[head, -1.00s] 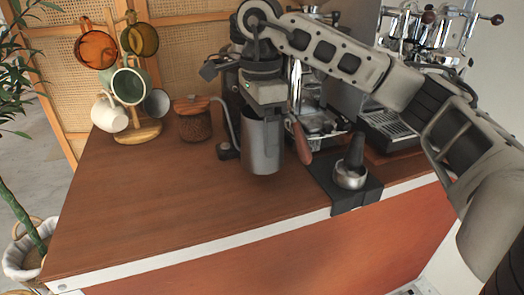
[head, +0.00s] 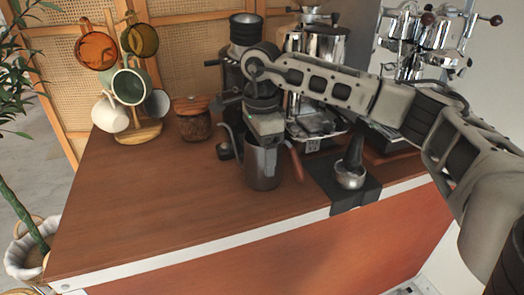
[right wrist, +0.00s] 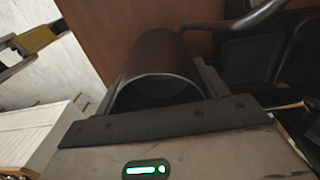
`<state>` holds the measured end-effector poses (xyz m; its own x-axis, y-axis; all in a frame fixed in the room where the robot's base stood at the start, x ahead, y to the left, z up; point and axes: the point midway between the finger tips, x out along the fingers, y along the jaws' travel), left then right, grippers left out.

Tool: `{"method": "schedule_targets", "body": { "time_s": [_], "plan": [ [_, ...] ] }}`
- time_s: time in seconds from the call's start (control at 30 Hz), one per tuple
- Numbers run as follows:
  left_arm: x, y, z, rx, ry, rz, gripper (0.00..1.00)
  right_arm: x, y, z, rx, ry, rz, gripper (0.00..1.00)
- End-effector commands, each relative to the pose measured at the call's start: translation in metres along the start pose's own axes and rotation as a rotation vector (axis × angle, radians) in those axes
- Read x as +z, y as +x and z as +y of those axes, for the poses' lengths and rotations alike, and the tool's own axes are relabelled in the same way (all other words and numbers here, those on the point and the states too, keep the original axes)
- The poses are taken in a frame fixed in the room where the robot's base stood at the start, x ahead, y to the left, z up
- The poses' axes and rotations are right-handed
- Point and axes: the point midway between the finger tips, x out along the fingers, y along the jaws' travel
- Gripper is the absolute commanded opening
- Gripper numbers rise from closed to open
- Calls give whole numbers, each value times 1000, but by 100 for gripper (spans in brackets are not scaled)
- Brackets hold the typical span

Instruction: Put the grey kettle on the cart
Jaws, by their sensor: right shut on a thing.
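The grey kettle (head: 262,168) is a tall metal gooseneck kettle, upright, with its thin spout to the left and a brown wooden handle to the right. My right gripper (head: 265,138) points down from above and is shut on the kettle's upper part. The kettle's base is at or very close to the top of the cart (head: 160,205); I cannot tell for sure that it touches. In the right wrist view the kettle (right wrist: 155,65) shows as a dark cylinder between the fingers. My left gripper is not in view.
A wooden-lidded jar (head: 193,122) and a mug tree (head: 140,130) stand to the left. A black mat (head: 322,175) with a tamper in a metal cup (head: 350,172) lies to the right. Espresso machines stand behind. The cart's front left top is clear.

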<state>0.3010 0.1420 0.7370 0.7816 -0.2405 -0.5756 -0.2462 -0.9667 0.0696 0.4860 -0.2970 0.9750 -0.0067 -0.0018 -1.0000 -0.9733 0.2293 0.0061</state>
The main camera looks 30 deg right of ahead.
Motion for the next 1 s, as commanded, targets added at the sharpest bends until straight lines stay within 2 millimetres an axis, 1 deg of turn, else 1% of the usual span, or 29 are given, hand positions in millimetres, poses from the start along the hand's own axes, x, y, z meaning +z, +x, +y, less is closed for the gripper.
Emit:
{"method": "schedule_targets", "body": {
  "time_s": [0.03,0.07,0.1,0.13,0.4,0.47,0.57,0.67,0.9,1.0],
  "plan": [
    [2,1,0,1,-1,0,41,0,2,0,-1,0,-1,34],
    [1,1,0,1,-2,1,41,0,2,0,0,0,0,78],
    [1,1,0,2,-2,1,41,0,2,0,0,0,0,89],
    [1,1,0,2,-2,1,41,0,2,0,0,0,0,94],
    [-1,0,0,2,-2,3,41,0,1,0,0,-1,0,94],
    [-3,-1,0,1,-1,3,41,0,-3,0,0,0,0,94],
    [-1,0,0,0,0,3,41,1,-11,0,-2,-1,-1,94],
    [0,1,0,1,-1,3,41,1,-29,0,-3,-1,-2,94],
    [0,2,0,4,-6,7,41,1,-82,-1,-3,-1,-2,94],
    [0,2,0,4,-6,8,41,1,-100,0,-3,-1,-2,94]
  ]
}}
